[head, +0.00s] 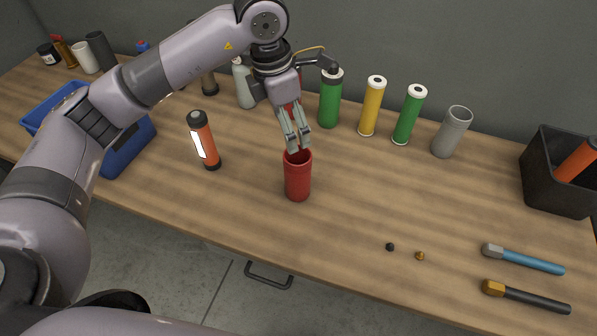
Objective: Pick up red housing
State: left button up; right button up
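The red housing (298,180) is an open-topped red cylinder standing upright on the wooden table near its front edge, at the middle of the head view. My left gripper (298,147) points down just above its rim. The two fingers are a little apart with a narrow gap, and nothing is seen held between the tips. The fingertips overlap the far part of the rim in the picture; I cannot tell whether they touch it. My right gripper is not in view.
An orange-black flashlight-like cylinder (203,140) stands left. Green (330,100) and yellow (371,107) cylinders and a grey tube (451,132) stand behind. A blue bin (128,150) is left, a black bin (556,190) right. Two handled tools (525,260) lie front right. The table right of the housing is mostly clear.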

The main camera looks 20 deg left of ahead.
aim_at(296, 155)
pick_arm(q)
jog(key=f+p, duration=0.1)
jog(key=f, duration=0.2)
jog(key=d+f+p, duration=0.1)
jog(key=f, duration=0.2)
jog(key=w+f+p, duration=0.1)
jog(key=f, duration=0.3)
jog(key=shift+d, duration=0.15)
jog(key=f+p, duration=0.2)
jog(key=f, duration=0.1)
jog(key=f+p, duration=0.1)
jog(key=shift+w+d+f, duration=0.15)
jog(key=shift+d+f, duration=0.2)
jog(key=shift+d, duration=0.05)
jog(key=shift+f, duration=0.3)
jog(key=shift+c, duration=0.4)
jog(key=shift+w, duration=0.1)
jog(key=c, duration=1.3)
